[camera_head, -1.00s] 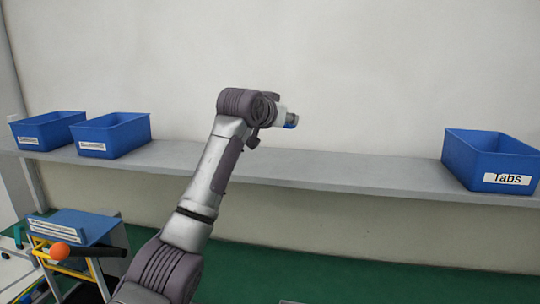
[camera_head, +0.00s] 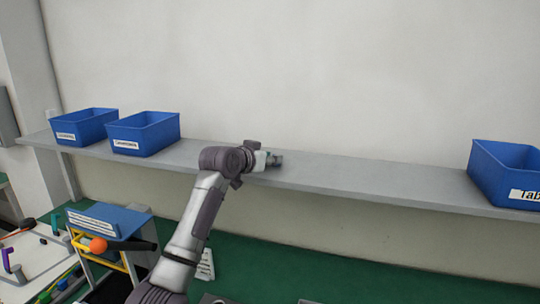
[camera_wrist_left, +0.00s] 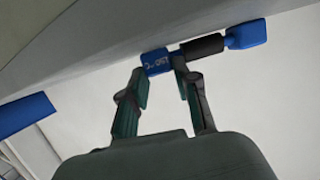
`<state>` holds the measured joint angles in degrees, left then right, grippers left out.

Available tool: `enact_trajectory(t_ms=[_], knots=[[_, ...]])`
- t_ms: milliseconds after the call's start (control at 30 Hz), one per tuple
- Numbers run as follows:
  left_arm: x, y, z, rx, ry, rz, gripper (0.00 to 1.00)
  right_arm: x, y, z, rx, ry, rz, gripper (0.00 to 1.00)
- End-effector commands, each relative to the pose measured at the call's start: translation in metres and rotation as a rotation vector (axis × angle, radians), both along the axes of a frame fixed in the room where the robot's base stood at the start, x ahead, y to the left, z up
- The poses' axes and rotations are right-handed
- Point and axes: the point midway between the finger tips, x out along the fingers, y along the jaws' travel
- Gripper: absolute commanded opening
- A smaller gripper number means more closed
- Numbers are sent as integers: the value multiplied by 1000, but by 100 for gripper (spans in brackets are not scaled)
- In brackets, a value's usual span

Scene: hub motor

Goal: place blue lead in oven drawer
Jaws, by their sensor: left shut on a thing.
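My left gripper (camera_head: 274,160) is in front of the grey shelf in the head view, pointing right. In the left wrist view the left gripper (camera_wrist_left: 160,72) is shut on one blue end of the blue lead (camera_wrist_left: 248,34). The lead has a black middle and a second blue end that sticks out to the right of the fingers. The blue end in the fingers carries small print. I cannot make out the lead in the head view. I cannot pick out an oven drawer in either view. My right gripper is not in view.
Two labelled blue bins (camera_head: 144,134) (camera_head: 84,127) stand on the shelf (camera_head: 370,178) at left; another blue bin (camera_head: 500,180) is at right. The shelf between is clear. A blue-topped stand (camera_head: 118,220) with a yellow frame and orange ball (camera_head: 98,245) is at lower left.

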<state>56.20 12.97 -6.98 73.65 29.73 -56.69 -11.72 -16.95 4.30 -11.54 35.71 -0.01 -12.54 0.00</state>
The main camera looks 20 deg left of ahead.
Motion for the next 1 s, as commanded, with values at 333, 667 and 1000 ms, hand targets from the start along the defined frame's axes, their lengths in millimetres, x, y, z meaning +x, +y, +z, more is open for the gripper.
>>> enact_trajectory(t_ms=[333,667,1000], knots=[[0,0,-2,0,0,0,37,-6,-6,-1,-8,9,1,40],[0,0,-2,0,0,0,56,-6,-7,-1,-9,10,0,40],[-24,7,5,3,-3,1,56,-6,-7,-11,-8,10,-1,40]])
